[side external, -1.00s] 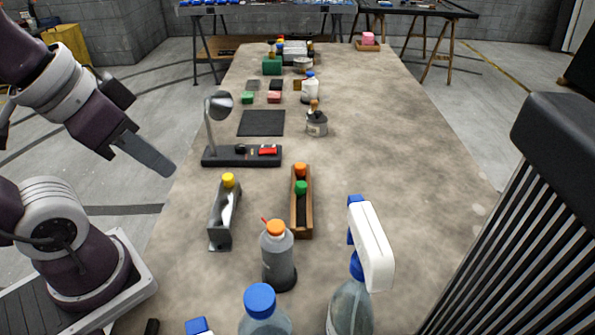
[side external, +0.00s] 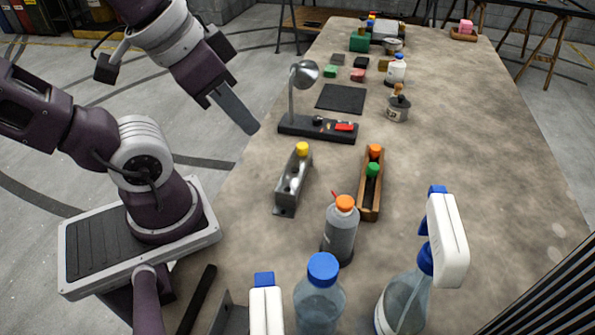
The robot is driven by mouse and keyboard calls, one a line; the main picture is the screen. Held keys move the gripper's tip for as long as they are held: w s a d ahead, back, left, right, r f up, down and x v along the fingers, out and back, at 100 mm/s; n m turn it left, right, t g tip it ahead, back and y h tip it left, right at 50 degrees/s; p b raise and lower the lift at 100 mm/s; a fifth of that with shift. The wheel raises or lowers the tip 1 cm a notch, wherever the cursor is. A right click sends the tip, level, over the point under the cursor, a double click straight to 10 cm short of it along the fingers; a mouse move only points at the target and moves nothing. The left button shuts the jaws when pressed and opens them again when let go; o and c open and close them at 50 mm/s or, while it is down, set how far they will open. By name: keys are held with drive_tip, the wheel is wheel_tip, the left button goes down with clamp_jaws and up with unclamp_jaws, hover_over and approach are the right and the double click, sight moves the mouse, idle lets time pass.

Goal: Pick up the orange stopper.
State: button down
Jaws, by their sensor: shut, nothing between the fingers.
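The orange stopper (side external: 376,150) sits upright at the far end of a narrow wooden rack (side external: 369,208). A green stopper (side external: 373,169) stands close in front of it in the same rack. My gripper (side external: 250,127) is shut and empty. It hangs over the table's left edge, left of the lamp base and well apart from the orange stopper. The stopper's lower part is hidden by the rack and the green stopper.
A grey metal rack (side external: 292,185) with a yellow stopper (side external: 302,148) stands between my gripper and the wooden rack. A lamp (side external: 305,75) stands behind. A grey bottle with an orange cap (side external: 341,235), a blue-capped bottle (side external: 320,300) and a spray bottle (side external: 445,240) stand in front. The right side is clear.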

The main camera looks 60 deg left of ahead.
drive_tip(key=c, duration=1.1)
unclamp_jaws()
drive_tip(key=n+g, duration=0.5)
drive_tip(key=n, duration=0.8)
hover_over(376, 147)
wheel_tip(376, 147, down, 11)
drive_tip(key=shift+s+f, duration=0.1)
drive_tip(key=shift+s, duration=0.05)
drive_tip(key=shift+g, duration=0.3)
drive_tip(key=f, duration=0.8)
drive_tip(key=shift+w, duration=0.2)
drive_tip(key=shift+r, duration=0.1)
drive_tip(key=shift+c, duration=0.5)
